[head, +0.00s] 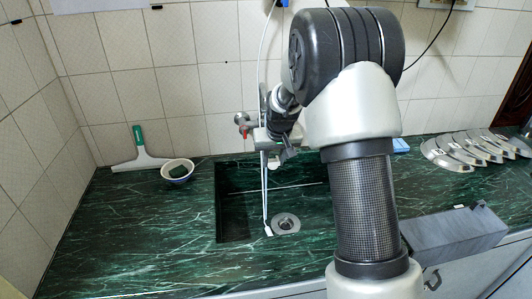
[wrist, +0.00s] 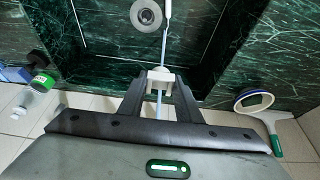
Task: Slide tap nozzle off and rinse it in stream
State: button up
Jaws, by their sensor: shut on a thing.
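My gripper (wrist: 159,85) is shut on a small white block (wrist: 159,75), held between its two dark fingertips. A thin white tube (wrist: 164,45) lines up with the block and runs toward the sink; I cannot tell whether the block is the tap nozzle. In the head view, my gripper (head: 270,143) is at the tiled wall above the back of the sink, close to a tap with a red handle (head: 241,121). The tube (head: 265,195) hangs down to a white end near the drain (head: 285,223). The tap's outlet is hidden, and no water stream is clear.
The dark green sink (head: 233,207) lies below my gripper. A white bowl (head: 177,163) and a squeegee with a green handle (head: 139,145) stand left of it. Several metal lids (head: 470,150) lie at right. A green-capped bottle (wrist: 38,88) shows in the wrist view.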

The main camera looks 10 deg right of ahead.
jog(key=s+r+p, duration=0.1)
jog(key=s+r, duration=0.3)
jog(key=r, duration=0.1)
jog(key=shift+s+r+p, duration=0.3)
jog(key=shift+s+p, duration=0.1)
dwell(0.3)
